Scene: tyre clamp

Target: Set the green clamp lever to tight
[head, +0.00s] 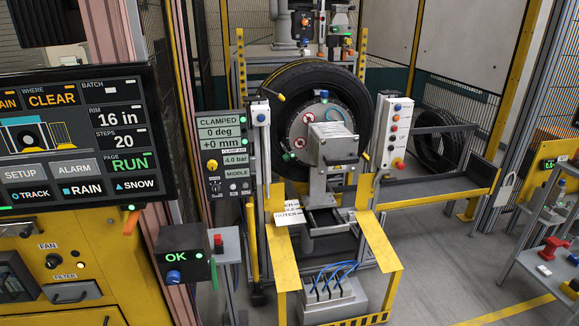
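The status panel (219,133) left of the tyre reads CLAMPED, 0 deg, +0 mm, about 4.0 bar and MIDDLE. A yellow knob (212,165) sits on this panel. Small yellow-tipped handles stick out at the upper left (281,97) and right (366,157) of the hub. Neither of my grippers is in view.
A large screen (85,140) showing RUN stands at left above a yellow cabinet. An OK box (183,254) is in front. A white button post (392,132) stands right of the tyre, beside a chute (440,184). Grey floor is clear at lower right, before a bench (545,272).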

